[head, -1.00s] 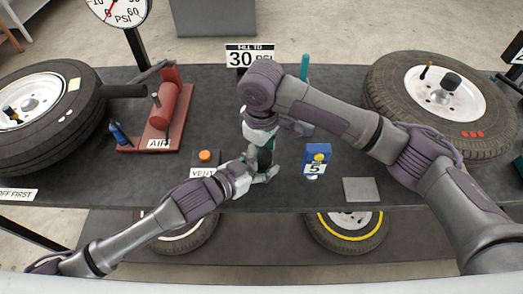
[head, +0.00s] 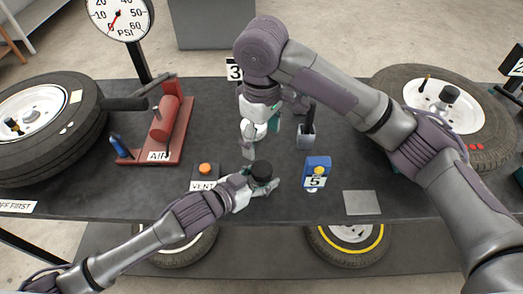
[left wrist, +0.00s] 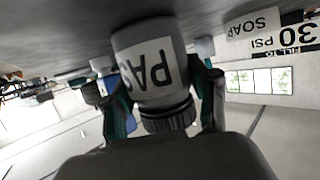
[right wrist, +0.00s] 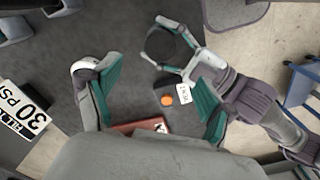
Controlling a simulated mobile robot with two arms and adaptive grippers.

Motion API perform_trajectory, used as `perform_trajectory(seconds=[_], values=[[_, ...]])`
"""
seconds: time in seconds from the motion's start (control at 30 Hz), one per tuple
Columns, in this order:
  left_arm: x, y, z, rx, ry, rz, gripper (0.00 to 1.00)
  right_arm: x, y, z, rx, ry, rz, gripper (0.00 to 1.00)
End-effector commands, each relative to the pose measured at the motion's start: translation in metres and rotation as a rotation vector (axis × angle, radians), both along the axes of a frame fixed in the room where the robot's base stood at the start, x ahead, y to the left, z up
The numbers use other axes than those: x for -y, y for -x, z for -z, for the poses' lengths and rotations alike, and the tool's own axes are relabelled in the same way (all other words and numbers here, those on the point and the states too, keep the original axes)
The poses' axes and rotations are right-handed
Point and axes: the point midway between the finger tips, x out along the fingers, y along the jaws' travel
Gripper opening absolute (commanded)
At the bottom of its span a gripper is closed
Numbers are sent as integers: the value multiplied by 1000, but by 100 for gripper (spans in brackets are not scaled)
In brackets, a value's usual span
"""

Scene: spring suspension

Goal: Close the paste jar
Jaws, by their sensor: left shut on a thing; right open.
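The paste jar is a white jar with a PAS label (left wrist: 150,65), seen upside down in the left wrist view. My left gripper (left wrist: 165,100) is shut around it. A ribbed black lid (left wrist: 168,121) sits on the jar's mouth; how tightly it is screwed on I cannot tell. In the head view the black lid (head: 262,170) faces up above my left gripper (head: 262,185), near the table's front. My right gripper (head: 260,138) is open and empty, behind the jar and apart from the lid. In the right wrist view the lid (right wrist: 168,45) lies beyond its open fingers (right wrist: 152,105).
A vent block with an orange button (head: 205,169) stands left of the jar. A blue block marked 5 (head: 317,172) stands to the right, with a grey plate (head: 362,202) beyond. A grey cup (head: 306,138) stands behind. Tyres (head: 50,120) flank the table.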

Motion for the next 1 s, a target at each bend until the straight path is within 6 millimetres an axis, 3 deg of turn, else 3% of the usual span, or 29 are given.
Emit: perform_trajectory(seconds=[0.2, 0.47, 0.5, 0.6, 0.67, 1.0], values=[[0, 0, 0, 0, 0, 0, 0, 0, 0, -17, 1, 1, 1, 83], [0, 0, 0, 0, 0, 0, 0, 0, 0, -18, -1, 1, 0, 83], [0, 0, 0, 0, 0, 0, 64, 0, 0, -18, -1, 1, 0, 83], [0, 0, 0, 0, 0, 0, 80, 0, 0, -18, 0, 0, 0, 83], [0, 0, 0, 0, 0, 0, 88, 0, 0, -18, 0, 0, 0, 83], [-1, 1, 0, 0, 0, 0, 88, 0, 0, -18, 0, 0, 1, 83]])
